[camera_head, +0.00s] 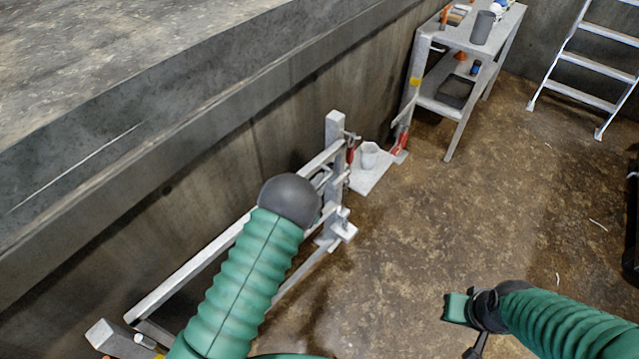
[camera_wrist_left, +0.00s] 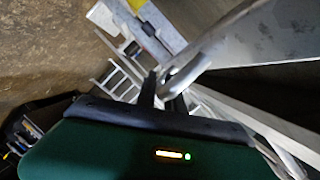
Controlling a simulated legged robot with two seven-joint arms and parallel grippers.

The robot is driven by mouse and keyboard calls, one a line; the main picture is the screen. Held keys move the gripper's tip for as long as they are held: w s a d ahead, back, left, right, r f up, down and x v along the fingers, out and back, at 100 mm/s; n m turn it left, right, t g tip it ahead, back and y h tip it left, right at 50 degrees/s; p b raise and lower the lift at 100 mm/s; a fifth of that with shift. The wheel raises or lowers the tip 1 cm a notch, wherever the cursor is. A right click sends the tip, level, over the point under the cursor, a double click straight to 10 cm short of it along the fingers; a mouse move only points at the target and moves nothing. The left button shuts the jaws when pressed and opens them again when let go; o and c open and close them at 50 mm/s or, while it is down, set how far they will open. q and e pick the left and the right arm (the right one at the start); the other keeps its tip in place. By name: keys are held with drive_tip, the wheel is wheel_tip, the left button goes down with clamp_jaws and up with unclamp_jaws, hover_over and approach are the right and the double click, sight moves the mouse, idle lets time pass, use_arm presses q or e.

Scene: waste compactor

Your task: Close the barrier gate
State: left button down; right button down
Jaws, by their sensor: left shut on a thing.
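The barrier gate (camera_head: 195,268) is a grey metal frame with long rails, standing low along the concrete wall in the head view. Its far end is at an upright post (camera_head: 335,130) with a latch-like part and a red piece beside it. My left arm reaches over the gate, and its black wrist hides the jaws in the head view. In the left wrist view, my left gripper (camera_wrist_left: 163,90) is shut on a pale metal bar (camera_wrist_left: 205,55) of the gate. My right gripper (camera_head: 470,318) is low at the right, away from the gate, its jaws unclear.
A grey shelf table (camera_head: 460,38) with tools stands beyond the post. A white plate with a cup (camera_head: 369,155) is by the post. A ladder (camera_head: 585,60) leans at the upper right. The brown floor between is mostly clear.

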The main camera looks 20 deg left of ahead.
sight(304, 173)
use_arm(q)
drive_tip(key=shift+n+y, duration=0.5)
drive_tip(key=shift+y, duration=0.2)
drive_tip(key=a, duration=0.1)
drive_tip(key=w+a+b, duration=0.1)
drive_tip(key=a, duration=0.1)
drive_tip(key=w+a, duration=0.1)
drive_tip(key=a, duration=0.1)
drive_tip(key=shift+w+a+f, duration=0.15)
drive_tip(key=shift+f, duration=0.05)
drive_tip(key=shift+a+r, duration=0.1)
drive_tip(key=shift+r, duration=0.1)
drive_tip(key=c, duration=1.7)
unclamp_jaws()
drive_tip(key=shift+o, duration=1)
drive_tip(key=shift+w+a, duration=0.1)
drive_tip(key=shift+o, duration=0.2)
drive_tip(key=shift+a, duration=0.1)
